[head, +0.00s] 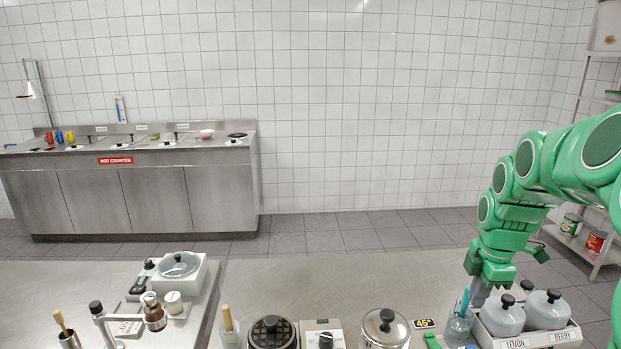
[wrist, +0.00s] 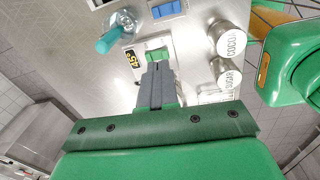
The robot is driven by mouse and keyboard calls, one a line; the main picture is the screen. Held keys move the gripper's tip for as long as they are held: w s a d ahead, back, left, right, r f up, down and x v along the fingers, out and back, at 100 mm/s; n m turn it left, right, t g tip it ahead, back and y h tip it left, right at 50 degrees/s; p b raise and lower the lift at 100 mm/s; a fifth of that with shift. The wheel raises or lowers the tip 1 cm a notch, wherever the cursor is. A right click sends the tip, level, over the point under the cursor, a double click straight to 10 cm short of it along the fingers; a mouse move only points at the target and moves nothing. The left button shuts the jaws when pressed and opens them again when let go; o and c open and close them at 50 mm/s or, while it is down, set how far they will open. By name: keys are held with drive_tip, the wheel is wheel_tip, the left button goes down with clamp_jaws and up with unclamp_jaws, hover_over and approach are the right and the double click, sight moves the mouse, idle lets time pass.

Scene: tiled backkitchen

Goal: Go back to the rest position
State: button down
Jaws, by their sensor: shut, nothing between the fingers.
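My green arm reaches in from the right edge of the head view and bends down over the right part of the front steel counter (head: 270,285). My gripper (head: 478,298) points down there, beside a glass jar (head: 458,327) with a teal-handled tool and the tray with the LEMON and BERRY jars. In the wrist view the grey fingers of my gripper (wrist: 155,82) are together with nothing between them. A small green item (wrist: 158,56) shows just beyond the fingertips, next to a yellow-on-black 45° label (wrist: 131,60). I cannot tell whether the fingers touch anything.
The white tray (head: 541,340) holds the LEMON jar (head: 503,318) and BERRY jar (head: 547,312). A lidded pot (head: 385,328) and a waffle iron (head: 272,331) stand left of my gripper. A shelf rack (head: 583,240) is at the right. Air above the counter's middle is clear.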

drive_tip(key=s+a+r+m+g, duration=0.1)
drive_tip(key=s+a+m, duration=0.85)
drive_tip(key=a, duration=0.65)
drive_tip(key=s+a+f+m, duration=0.1)
drive_tip(key=s+a+m, duration=0.2)
drive_tip(key=s, duration=0.5)
drive_tip(key=s+a+f+m+g, duration=0.1)
drive_tip(key=s+a+m, duration=0.3)
drive_tip(key=s, duration=0.4)
drive_tip(key=shift+s+a+g, duration=0.2)
drive_tip(key=shift+s+g, duration=0.1)
drive_tip(key=shift+s, duration=0.05)
drive_tip(key=c, duration=1.8)
unclamp_jaws()
drive_tip(key=shift+f, duration=0.1)
